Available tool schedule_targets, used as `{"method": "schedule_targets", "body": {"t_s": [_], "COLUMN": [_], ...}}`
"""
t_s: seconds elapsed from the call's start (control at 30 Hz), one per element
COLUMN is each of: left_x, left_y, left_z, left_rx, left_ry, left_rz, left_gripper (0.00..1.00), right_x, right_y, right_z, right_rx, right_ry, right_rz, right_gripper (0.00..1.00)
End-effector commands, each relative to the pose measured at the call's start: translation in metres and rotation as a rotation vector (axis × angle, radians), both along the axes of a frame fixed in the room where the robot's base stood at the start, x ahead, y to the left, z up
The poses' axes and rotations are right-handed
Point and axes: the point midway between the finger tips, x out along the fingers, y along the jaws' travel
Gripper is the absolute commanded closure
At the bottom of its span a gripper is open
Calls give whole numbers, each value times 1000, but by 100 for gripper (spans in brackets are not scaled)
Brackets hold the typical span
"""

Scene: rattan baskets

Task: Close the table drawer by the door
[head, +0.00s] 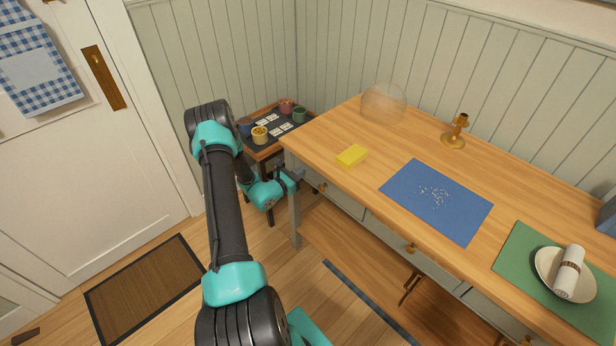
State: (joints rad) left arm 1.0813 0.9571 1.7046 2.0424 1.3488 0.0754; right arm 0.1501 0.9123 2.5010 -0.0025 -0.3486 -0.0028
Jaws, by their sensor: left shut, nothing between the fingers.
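The wooden table (340,138) stands at the right, with pale grey drawer fronts along its front side. The drawer front nearest the door (344,202) is at the table's left end, with a small brass knob (322,187). It looks about flush with the table front, but the steep view makes a small gap hard to judge. My left gripper (296,177) is shut and empty, at the table's front left corner beside this drawer. Whether it touches the table, I cannot tell. My right gripper is out of view.
The white door (125,160) is at the left, with a brown mat (145,290) before it. A low side table (262,152) with small pots stands behind my arm. A yellow sponge (352,156), blue mat (400,187) and brass candlestick (455,133) are on the tabletop.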

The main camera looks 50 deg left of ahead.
Motion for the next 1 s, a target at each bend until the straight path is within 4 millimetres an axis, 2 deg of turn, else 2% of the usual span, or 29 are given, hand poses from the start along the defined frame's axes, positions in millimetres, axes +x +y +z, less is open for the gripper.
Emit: {"method": "schedule_targets", "body": {"t_s": [0.57,0.77,1.0], "left_x": [3,-13,-53], "left_y": [3,-2,-8], "left_z": [2,1,1], "left_rx": [5,2,-1], "left_ry": [-1,-1,1], "left_rz": [8,-1,-12], "left_gripper": [100,100,100], "right_x": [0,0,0], "right_y": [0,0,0], "right_z": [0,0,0], "right_rx": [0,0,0], "right_ry": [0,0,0], "right_rz": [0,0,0], "right_gripper": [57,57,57]}}
